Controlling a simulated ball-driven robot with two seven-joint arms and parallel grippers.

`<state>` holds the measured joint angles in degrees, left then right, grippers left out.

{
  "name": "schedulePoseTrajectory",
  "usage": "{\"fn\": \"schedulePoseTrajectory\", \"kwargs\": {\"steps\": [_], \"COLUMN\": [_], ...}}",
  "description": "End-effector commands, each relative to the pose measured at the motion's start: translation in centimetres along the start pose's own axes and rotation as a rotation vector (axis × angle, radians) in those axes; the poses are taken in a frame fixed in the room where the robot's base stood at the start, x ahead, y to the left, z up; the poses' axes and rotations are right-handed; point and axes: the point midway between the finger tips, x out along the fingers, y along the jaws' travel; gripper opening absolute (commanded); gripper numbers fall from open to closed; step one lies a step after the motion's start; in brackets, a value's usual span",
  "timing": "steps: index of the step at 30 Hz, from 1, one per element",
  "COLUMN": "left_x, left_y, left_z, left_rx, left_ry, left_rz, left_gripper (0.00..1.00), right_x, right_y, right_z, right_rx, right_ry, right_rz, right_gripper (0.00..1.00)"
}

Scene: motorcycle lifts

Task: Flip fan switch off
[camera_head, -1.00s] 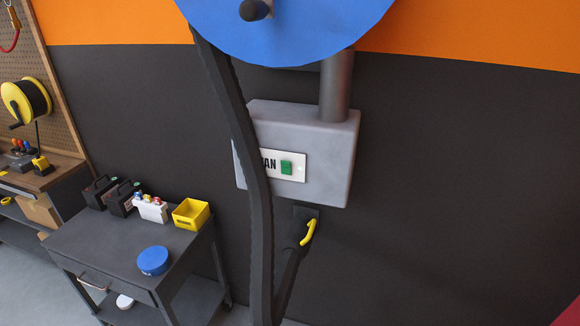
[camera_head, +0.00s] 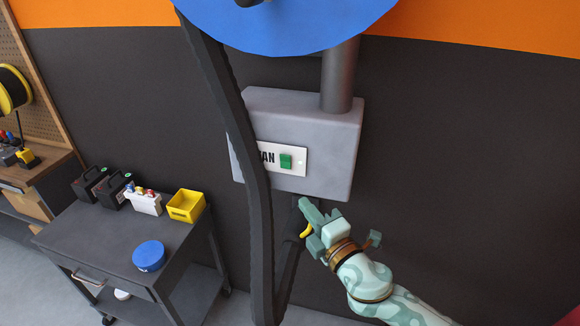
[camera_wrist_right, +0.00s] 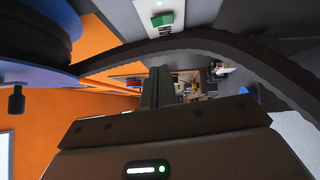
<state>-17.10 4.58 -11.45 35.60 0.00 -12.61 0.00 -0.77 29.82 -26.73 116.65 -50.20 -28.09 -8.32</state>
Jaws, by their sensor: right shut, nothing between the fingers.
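The fan switch is a green rocker (camera_head: 286,161) on a white plate lettered FAN (camera_head: 268,156), with the first letter hidden by a black hose. The plate is on the front of a grey box (camera_head: 300,110) on the wall. A small pale green light shows beside the switch. The switch also appears at the top of the right wrist view (camera_wrist_right: 163,18). My right gripper (camera_head: 308,208) is shut and empty, below and a little right of the switch, apart from it. Its fingers (camera_wrist_right: 158,90) also show in the wrist view. My left gripper is not in view.
A thick black hose (camera_head: 235,120) hangs from a blue reel (camera_head: 290,25) and passes just left of the switch. A yellow-handled nozzle (camera_head: 306,231) is partly behind my right gripper. A dark cart (camera_head: 110,240) with a yellow bin (camera_head: 187,206) stands at left.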

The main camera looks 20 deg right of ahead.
Motion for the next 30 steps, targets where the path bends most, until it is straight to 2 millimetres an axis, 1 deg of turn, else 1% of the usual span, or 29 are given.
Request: {"fn": "schedulePoseTrajectory", "kwargs": {"steps": [7, 11, 14, 24, 30], "left_x": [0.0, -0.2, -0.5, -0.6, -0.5], "left_y": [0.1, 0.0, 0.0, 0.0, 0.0], "left_z": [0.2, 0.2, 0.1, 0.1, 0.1], "left_rx": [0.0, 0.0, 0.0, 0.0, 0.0], "left_ry": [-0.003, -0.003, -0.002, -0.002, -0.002], "left_rz": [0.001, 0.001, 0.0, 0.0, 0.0], "left_gripper": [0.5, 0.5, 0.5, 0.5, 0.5], "right_x": [0.2, 1.2, 2.9, 10.1, 12.1], "right_y": [-0.1, 0.0, 0.1, 0.0, -0.2], "right_z": [0.0, 0.1, 0.1, 0.0, 2.0], "right_rx": [0.003, 0.003, 0.002, 0.003, 0.002], "right_ry": [0.0, -0.001, -0.001, -0.001, -0.001], "right_rz": [-0.002, -0.001, 0.0, -0.001, -0.003], "right_gripper": [0.0, 0.0, 0.0, 0.0, 0.0]}}
